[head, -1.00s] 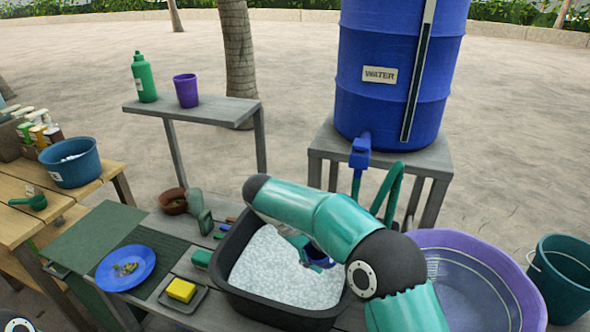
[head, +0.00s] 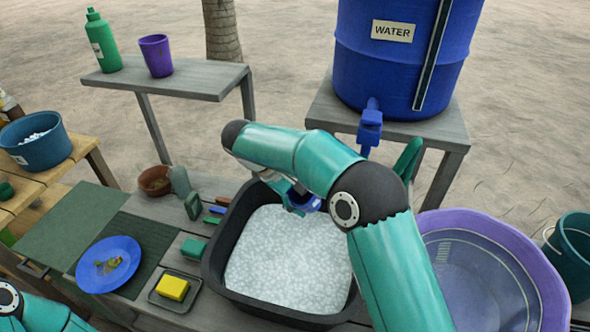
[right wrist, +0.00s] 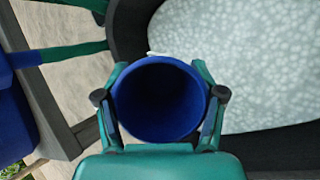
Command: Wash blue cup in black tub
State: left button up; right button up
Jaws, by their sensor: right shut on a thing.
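The blue cup (head: 309,203) is in my right gripper (head: 293,199), over the back edge of the black tub, mostly hidden by my right arm in the head view. The right wrist view shows the cup (right wrist: 160,100) with its open mouth toward the camera and a dark inside. The fingers of my right gripper (right wrist: 160,72) close on it from both sides. The black tub (head: 214,262) is full of white foam (head: 285,262). In the right wrist view its dark rim (right wrist: 125,25) passes behind the cup. My left gripper is out of view.
A blue plate (head: 121,278) with scraps and a yellow sponge (head: 172,288) on a tray lie left of the tub. A purple basin (head: 470,222) stands to its right. A blue water barrel (head: 400,70) with a tap (head: 370,127) stands behind.

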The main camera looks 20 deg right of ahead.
aim_at(295, 202)
jog(key=shift+w+r+n+t, duration=0.15)
jog(key=shift+r+n+t, duration=0.25)
jog(key=shift+n, duration=0.3)
jog(key=r+n+p, duration=0.1)
jog(key=n, duration=0.2)
jog(key=a+r+n+t+y+p, duration=0.1)
jog(key=r+n, duration=0.1)
jog(key=n, duration=0.2)
jog(key=w+r+n+t+y+p, duration=0.1)
jog(key=n, duration=0.2)
jog(key=shift+a+r+n, duration=0.35)
jog(key=shift+n, duration=0.05)
jog(key=n, duration=0.1)
jog(key=r+n+p, duration=0.1)
jog(key=n, duration=0.1)
jog(key=shift+w+a+r+n+y, duration=0.1)
jog(key=shift+a+r+n+y, duration=0.05)
jog(key=shift+a+n+y, duration=0.2)
jog(key=shift+a+r+n, duration=0.1)
jog(key=shift+r+n, duration=0.2)
jog(key=shift+n, duration=0.65)
jog(key=shift+f, duration=0.1)
